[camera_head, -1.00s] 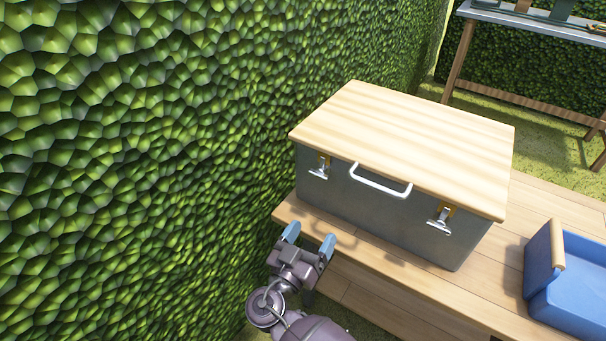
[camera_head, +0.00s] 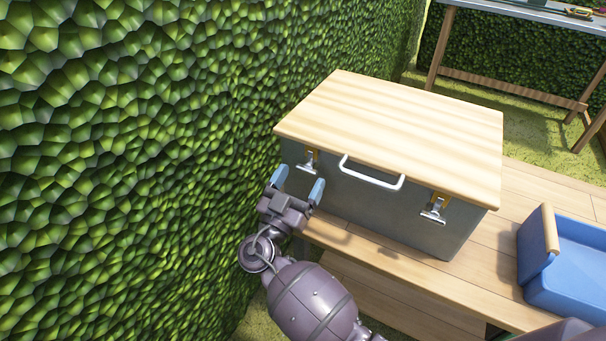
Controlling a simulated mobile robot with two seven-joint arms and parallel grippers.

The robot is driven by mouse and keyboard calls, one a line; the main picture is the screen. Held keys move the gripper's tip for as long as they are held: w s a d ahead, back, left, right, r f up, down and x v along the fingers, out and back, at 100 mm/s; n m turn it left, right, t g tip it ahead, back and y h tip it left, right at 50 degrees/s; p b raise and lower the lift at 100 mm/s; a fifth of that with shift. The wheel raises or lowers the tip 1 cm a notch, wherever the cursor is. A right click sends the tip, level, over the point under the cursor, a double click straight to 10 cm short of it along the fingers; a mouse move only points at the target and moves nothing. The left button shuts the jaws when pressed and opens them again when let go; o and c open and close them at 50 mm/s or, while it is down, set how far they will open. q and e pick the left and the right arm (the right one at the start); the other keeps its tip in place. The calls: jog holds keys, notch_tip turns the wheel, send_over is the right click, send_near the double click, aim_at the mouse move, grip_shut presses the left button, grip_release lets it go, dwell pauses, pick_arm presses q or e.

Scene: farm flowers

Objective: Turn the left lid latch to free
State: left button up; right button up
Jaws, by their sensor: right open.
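A grey box (camera_head: 352,203) with a pale wooden lid (camera_head: 395,125) stands on a wooden bench, lid closed. The right lid latch (camera_head: 434,208) is of the same kind on the right of the front. A white handle (camera_head: 371,173) sits between them. My right gripper (camera_head: 298,184) is open and empty, its blue fingertips spread just below and in front of the left latch; contact cannot be told. My left gripper is not in view.
A green leafy hedge (camera_head: 130,150) rises close on the left of the gripper and box. A blue tray (camera_head: 568,265) with a wooden grip stands on the bench (camera_head: 470,282) at the right. A table (camera_head: 530,15) stands at the back right.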

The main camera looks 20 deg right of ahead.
jog(key=shift+w+d+r, duration=0.25)
jog(key=shift+w+d, duration=0.15)
jog(key=shift+d, duration=0.15)
jog(key=shift+c, duration=0.2)
jog(key=c, duration=0.9)
